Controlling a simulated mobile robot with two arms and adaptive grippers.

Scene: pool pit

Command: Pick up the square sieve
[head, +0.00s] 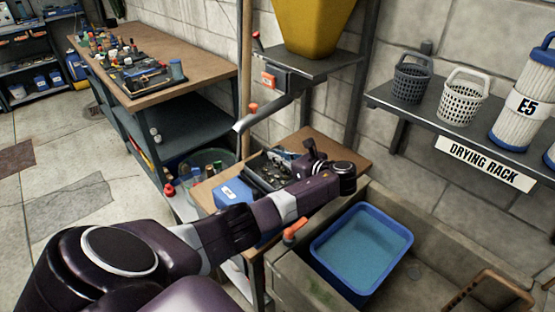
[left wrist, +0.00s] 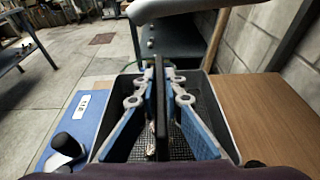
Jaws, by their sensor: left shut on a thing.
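The square sieve (head: 257,178) is a dark, square-rimmed tray on the small wooden table beside the sink. It also shows in the left wrist view (left wrist: 228,125), with a mesh bottom under my fingers. My left gripper (head: 284,165) is over the sieve, and in the left wrist view (left wrist: 160,95) its blue-padded fingers are closed on a thin dark upright part in the middle, which seems to belong to the sieve. I cannot tell whether the sieve touches the table. My right gripper is not in view.
A blue labelled box (head: 234,193) stands close beside the sieve. A blue basin of water (head: 362,247) sits in the stone sink. The drying rack (head: 445,128) is on the right wall.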

